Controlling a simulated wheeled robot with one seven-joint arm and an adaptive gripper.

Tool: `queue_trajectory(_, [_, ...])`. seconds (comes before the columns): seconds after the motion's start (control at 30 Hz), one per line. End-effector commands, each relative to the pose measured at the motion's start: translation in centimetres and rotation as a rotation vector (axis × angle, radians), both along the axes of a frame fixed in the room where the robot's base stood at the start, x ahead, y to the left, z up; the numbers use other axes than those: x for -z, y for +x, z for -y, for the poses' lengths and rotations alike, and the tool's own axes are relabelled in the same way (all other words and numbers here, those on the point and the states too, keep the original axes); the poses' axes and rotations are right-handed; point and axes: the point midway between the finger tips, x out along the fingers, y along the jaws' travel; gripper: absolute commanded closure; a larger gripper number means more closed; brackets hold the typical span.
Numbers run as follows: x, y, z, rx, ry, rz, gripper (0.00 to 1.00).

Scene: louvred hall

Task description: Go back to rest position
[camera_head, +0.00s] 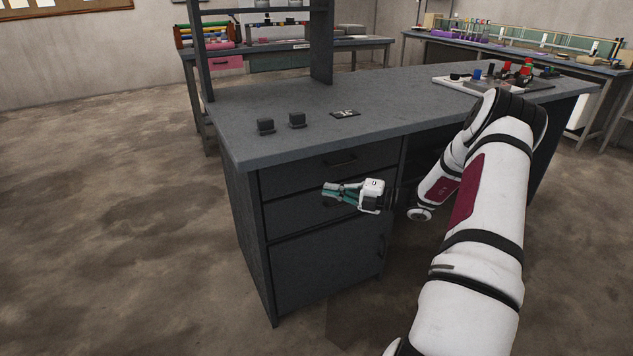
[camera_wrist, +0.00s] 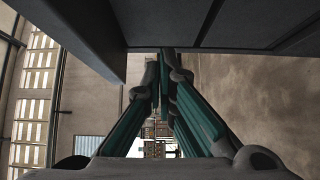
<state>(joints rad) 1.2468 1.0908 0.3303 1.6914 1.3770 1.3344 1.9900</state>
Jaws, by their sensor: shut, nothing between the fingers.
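My gripper (camera_head: 340,191) is in front of the drawers of a dark grey workbench (camera_head: 240,150), below the level of its top, and points left. Its teal fingers are shut and empty. In the wrist view, the fingers of my gripper (camera_wrist: 165,55) come together at their tips, close to a dark surface of the bench across the top of the picture. I cannot tell whether they touch it.
On the bench top stand two small dark blocks (camera_head: 281,123), a flat dark piece (camera_head: 345,113) and a board with coloured parts (camera_head: 500,80). A shelf frame (camera_head: 322,50) rises at its back left. The floor (camera_head: 110,220) on the left is clear.

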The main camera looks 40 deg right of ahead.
Motion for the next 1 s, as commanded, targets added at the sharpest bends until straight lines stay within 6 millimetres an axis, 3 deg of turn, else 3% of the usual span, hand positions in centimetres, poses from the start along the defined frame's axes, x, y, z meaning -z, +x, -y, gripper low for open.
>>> queue_trajectory(0.23, [0.0, -2.2, 1.4, 0.0, 0.001, -0.001, 1.0])
queue_trajectory(0.6, [-0.6, -2.3, 0.8, -0.025, -0.031, 0.005, 1.0])
queue_trajectory(0.67, [-1.4, -2.1, -0.4, -0.066, -0.081, 0.016, 1.0])
queue_trajectory(0.77, [-3.6, -1.6, -3.9, -0.18, -0.224, 0.053, 1.0])
queue_trajectory(1.0, [-9.4, -3.1, -14.7, -0.568, -0.658, 0.235, 1.0])
